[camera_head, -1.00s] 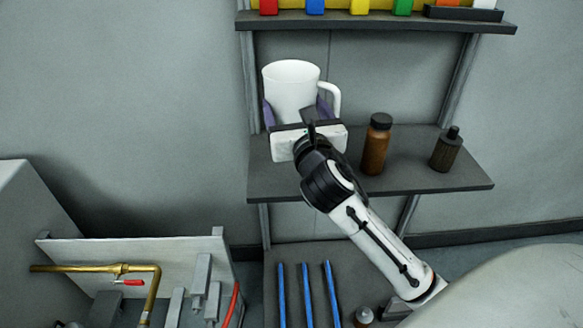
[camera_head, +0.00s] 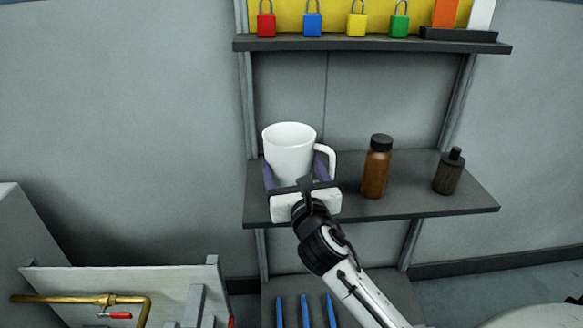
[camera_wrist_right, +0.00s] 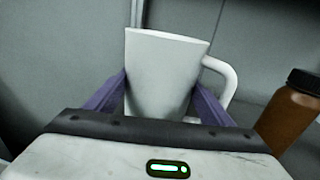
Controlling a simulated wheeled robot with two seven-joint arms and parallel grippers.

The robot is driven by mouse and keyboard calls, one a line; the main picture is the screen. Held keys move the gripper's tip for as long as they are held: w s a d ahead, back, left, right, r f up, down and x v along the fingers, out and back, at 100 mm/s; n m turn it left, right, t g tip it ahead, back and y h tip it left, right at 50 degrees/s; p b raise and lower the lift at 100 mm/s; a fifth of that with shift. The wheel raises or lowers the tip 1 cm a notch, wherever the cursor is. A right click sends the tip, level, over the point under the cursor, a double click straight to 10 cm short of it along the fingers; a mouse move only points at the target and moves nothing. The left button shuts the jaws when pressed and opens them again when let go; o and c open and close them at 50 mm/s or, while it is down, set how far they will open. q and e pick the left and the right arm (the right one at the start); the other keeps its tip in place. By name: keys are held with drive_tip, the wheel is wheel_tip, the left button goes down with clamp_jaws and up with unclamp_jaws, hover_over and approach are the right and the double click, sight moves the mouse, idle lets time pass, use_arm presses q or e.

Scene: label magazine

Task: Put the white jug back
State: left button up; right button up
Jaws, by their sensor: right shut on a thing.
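The white jug (camera_head: 289,148) is upright at the left end of the middle shelf (camera_head: 405,203) in the head view, its handle to the right. My right gripper (camera_head: 293,176) is shut on the jug, with one purple finger on each side of its body. The right wrist view shows the jug (camera_wrist_right: 163,75) between the two fingers (camera_wrist_right: 160,98). The jug's base is hidden behind the gripper, so I cannot tell whether it touches the shelf. My left gripper is not in view.
A brown bottle (camera_head: 376,168) with a black cap stands right of the jug; a dark bottle (camera_head: 448,172) stands further right. The upper shelf (camera_head: 370,44) holds several coloured padlocks. Blue rods (camera_head: 305,311) are below. A brass pipe (camera_head: 75,299) is at lower left.

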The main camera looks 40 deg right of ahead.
drive_tip(key=shift+f, duration=0.1)
drive_tip(key=o, duration=1.6)
